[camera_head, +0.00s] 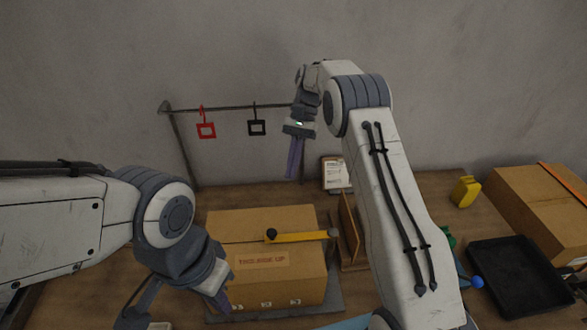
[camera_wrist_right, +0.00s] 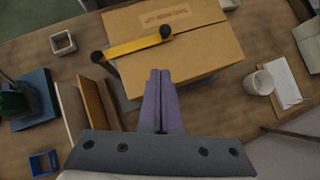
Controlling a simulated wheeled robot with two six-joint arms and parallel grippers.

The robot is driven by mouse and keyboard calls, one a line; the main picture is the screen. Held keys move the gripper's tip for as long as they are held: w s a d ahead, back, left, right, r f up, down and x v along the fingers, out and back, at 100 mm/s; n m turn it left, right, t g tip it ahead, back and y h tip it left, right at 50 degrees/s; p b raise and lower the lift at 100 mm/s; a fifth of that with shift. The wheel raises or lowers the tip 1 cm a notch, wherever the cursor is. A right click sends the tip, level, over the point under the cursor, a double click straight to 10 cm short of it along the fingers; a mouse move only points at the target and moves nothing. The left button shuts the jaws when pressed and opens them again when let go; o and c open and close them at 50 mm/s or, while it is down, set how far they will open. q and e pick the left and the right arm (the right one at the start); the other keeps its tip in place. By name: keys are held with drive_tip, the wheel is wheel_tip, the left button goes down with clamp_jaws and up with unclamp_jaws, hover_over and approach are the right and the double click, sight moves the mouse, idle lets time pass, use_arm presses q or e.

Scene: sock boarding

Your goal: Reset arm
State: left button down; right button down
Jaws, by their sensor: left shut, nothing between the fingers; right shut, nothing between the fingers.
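My right gripper (camera_head: 294,176) hangs high over the back of the table, its purple fingers shut and pointing down. In the right wrist view its fingers (camera_wrist_right: 159,77) are together with nothing between them, in front of the cardboard box. My left gripper (camera_head: 226,308) is low at the front left, beside the front of the cardboard box (camera_head: 222,222). Its fingers are shut and empty; whether they touch the box I cannot tell. My right arm hides part of the table on the right.
A yellow bar (camera_head: 300,236) lies across the box. A rail (camera_head: 225,108) behind carries a red frame (camera_head: 206,130) and a black frame (camera_head: 257,127). At the right are a black tray (camera_head: 518,277), a yellow bottle (camera_head: 466,191) and another box (camera_head: 535,205). A white cup (camera_wrist_right: 260,83) stands near the box.

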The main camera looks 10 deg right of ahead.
drive_tip(key=shift+w+d+r, duration=0.1)
drive_tip(key=shift+w+r, duration=0.05)
drive_tip(key=shift+r, duration=0.05)
idle(0.4)
drive_tip(key=s+a+r+n+t+h+b, duration=0.1)
drive_tip(key=s+a+r+n+t+h, duration=0.15)
drive_tip(key=s+a, duration=0.4)
drive_tip(key=s+a+r+n+t+h+b, duration=0.1)
drive_tip(key=s+a+r+n, duration=0.1)
drive_tip(key=s+a+n, duration=0.4)
drive_tip(key=s+d+f+n+t+b, duration=0.1)
drive_tip(key=s+f+n, duration=0.1)
drive_tip(key=s, duration=0.7)
drive_tip(key=s+d+f+n+t+b, duration=0.1)
drive_tip(key=s+f+n+t, duration=0.1)
drive_tip(key=s, duration=0.8)
drive_tip(key=shift+d+f+n, duration=0.3)
drive_tip(key=shift+f+n, duration=0.05)
drive_tip(key=shift+n, duration=0.4)
drive_tip(key=shift+s, duration=0.15)
